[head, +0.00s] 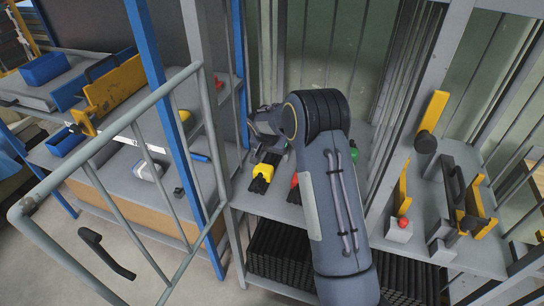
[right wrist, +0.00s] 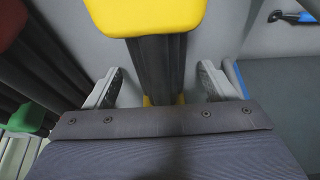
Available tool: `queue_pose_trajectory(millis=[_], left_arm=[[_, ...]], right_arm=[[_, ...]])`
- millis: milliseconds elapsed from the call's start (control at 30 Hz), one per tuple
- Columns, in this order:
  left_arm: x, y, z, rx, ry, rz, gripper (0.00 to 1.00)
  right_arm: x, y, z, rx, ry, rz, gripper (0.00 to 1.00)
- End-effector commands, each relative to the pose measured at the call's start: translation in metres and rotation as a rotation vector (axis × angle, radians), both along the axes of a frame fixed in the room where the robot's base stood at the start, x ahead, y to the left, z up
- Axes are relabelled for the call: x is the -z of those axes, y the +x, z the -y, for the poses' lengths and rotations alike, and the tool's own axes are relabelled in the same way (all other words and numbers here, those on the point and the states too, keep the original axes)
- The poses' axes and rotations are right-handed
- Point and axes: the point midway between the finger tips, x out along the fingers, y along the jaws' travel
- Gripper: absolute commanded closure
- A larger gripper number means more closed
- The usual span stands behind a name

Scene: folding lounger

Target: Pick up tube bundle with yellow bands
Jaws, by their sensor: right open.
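The tube bundle with yellow bands (head: 261,180) lies on the grey shelf, its dark tube ends toward the front. In the right wrist view the bundle (right wrist: 160,62) runs between my two fingers, with a wide yellow band at the top and some yellow lower down. My right gripper (right wrist: 161,86) is open, one finger on each side of the bundle, with a visible gap on both sides. In the head view the right gripper (head: 268,140) is at the rear of the bundle, partly hidden by my own wrist. My left gripper is not in view.
A red-banded bundle (head: 294,191) lies to the right of the yellow one, partly behind my arm. A green-banded piece (head: 352,152) shows beyond my arm. A grey shelf post (head: 212,120) stands on the left. Black tubes (head: 278,252) fill the lower shelf.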

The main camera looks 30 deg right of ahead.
Motion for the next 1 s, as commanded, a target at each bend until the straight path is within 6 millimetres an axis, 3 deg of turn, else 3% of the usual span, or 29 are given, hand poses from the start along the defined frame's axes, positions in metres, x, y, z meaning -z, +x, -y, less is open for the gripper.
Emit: queue_pose_trajectory(millis=[167,667,1000], left_arm=[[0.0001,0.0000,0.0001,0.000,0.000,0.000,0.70],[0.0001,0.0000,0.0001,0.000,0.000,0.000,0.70],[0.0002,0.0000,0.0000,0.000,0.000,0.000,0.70]], right_arm=[[-0.0001,0.0003,-0.0002,0.000,0.001,0.001,0.22],[-0.0005,0.0002,-0.0004,-0.001,0.000,0.000,0.87],[-0.0098,0.0017,-0.0003,-0.001,-0.001,0.007,0.89]])
